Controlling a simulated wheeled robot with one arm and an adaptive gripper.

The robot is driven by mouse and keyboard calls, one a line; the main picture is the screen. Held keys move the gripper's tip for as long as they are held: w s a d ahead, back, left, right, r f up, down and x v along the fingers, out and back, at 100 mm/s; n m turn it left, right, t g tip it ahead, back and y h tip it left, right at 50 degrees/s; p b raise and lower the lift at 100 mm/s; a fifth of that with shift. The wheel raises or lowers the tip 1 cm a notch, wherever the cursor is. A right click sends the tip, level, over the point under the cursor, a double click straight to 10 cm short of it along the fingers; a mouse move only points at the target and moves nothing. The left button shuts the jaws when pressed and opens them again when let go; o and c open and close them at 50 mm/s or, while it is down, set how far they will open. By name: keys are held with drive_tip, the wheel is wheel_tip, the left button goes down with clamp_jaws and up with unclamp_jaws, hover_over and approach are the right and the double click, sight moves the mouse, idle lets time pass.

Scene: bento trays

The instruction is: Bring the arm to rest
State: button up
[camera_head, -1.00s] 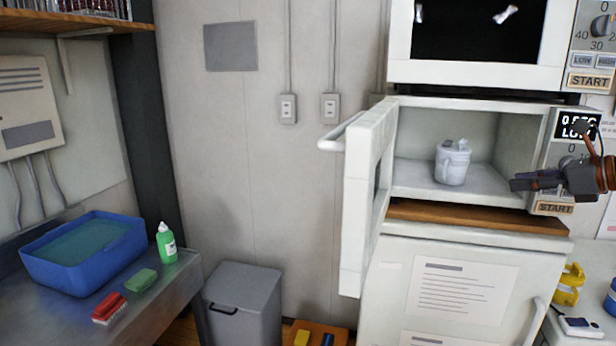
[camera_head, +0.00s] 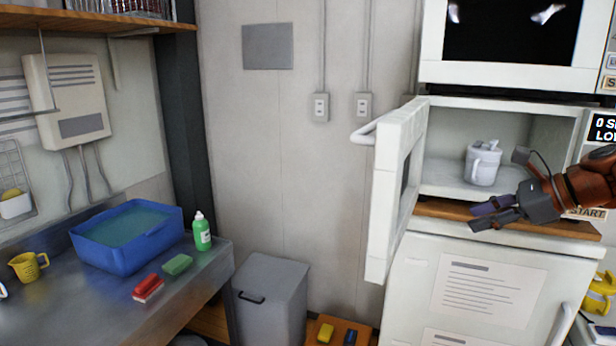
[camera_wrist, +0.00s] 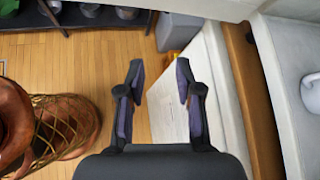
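My gripper (camera_head: 489,212) is at the right of the head view, in front of the lower microwave's opening, with my orange arm reaching in from the right edge. In the wrist view my gripper (camera_wrist: 160,80) has its two fingers apart, with nothing between them but the floor and the cabinet front beyond. A white lidded mug (camera_head: 482,164) stands upright inside the open lower microwave (camera_head: 450,109). The mug (camera_wrist: 312,92) also shows in part at the right edge of the wrist view, apart from the fingers.
The microwave door (camera_head: 397,190) stands open toward me, left of my gripper. A white cabinet (camera_head: 410,300) is below. At left, a metal counter (camera_head: 70,310) holds a blue basin (camera_head: 125,258), a green bottle (camera_head: 202,235), a sponge and a red brush. A grey bin (camera_head: 270,310) stands between.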

drive_tip(key=s+a+f+n+g+h, duration=0.1)
drive_tip(key=s+a+f+n+g, duration=0.2)
drive_tip(key=s+a+f+n, duration=0.45)
drive_tip(key=s+a+f+n+g+h, duration=0.2)
drive_tip(key=s+a+f+n+g, duration=0.3)
drive_tip(key=a, duration=0.6)
drive_tip(key=s+f+n+h, duration=0.1)
drive_tip(key=s+f+n, duration=0.2)
drive_tip(key=s, duration=0.4)
drive_tip(key=s+f+n+h, duration=0.2)
drive_tip(key=s+f+n, duration=0.1)
drive_tip(key=s, duration=0.4)
drive_tip(key=s+f+n+g+h, duration=0.1)
drive_tip(key=s+f+n+h, duration=0.1)
drive_tip(key=s+f+n, duration=0.2)
drive_tip(key=s, duration=0.3)
drive_tip(key=shift+d+f, duration=0.3)
drive_tip(key=shift+d, duration=0.1)
